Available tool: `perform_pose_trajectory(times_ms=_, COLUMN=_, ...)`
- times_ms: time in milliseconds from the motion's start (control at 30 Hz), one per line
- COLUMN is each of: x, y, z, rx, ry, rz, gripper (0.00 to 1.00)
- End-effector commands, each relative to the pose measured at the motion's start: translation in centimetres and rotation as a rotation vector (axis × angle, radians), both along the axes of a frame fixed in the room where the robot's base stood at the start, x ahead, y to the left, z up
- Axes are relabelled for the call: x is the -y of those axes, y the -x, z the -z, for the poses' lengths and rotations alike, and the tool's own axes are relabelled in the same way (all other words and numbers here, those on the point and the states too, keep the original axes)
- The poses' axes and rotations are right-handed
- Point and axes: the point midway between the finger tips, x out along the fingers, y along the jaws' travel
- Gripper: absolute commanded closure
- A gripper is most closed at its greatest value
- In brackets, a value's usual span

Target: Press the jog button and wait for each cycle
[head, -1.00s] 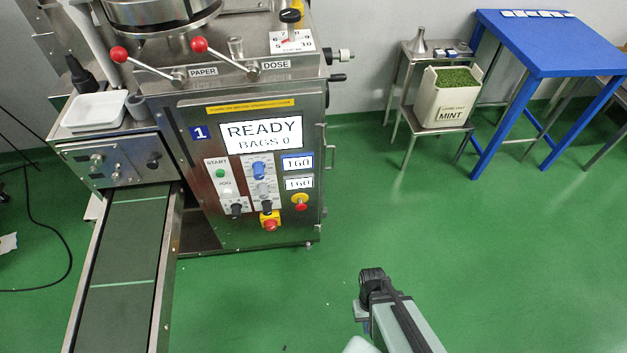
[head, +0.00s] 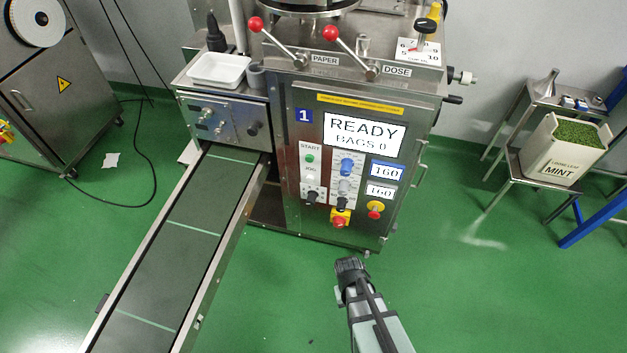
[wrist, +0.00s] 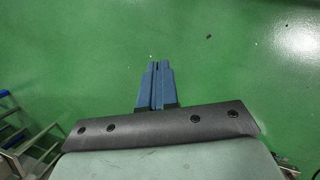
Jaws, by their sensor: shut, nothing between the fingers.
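The packing machine (head: 290,215) stands at the centre of the head view. Its display (head: 364,135) reads READY, BAGS 0. On its front, a pale control strip (head: 312,175) has a green START button (head: 310,158) with the JOG label below it. The jog button itself is too small to make out clearly; a dark knob (head: 313,196) sits lower on the strip. My gripper shows in the wrist view (wrist: 158,66) with its blue fingers together and empty over the green floor. In the head view my arm is in front of the machine, apart from the panel.
A conveyor (head: 188,253) slopes toward the lower left. A red stop button on yellow (head: 340,218) and a red-and-yellow knob (head: 375,209) sit low on the panel. A MINT bin (head: 562,154) stands at right.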

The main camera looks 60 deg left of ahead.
Motion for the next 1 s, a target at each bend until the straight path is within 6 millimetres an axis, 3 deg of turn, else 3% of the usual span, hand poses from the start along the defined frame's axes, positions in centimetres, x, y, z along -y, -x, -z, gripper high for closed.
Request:
perform_pose_trajectory(times_ms=467, x=-10.9, y=5.3, z=-3.0, rx=0.153, ry=-0.06, rz=-0.304, gripper=1.0)
perform_pose_trajectory(times_ms=767, x=-19.1, y=8.9, z=-6.3, rx=0.316, ry=-0.114, rz=-0.504, gripper=1.0)
perform_pose_trajectory(times_ms=867, x=-22.0, y=9.2, z=-7.9, rx=0.394, ry=-0.132, rz=-0.559, gripper=1.0)
perform_pose_trajectory(times_ms=1000, x=-25.8, y=7.4, z=-10.1, rx=0.523, ry=-0.142, rz=-0.605, gripper=1.0)
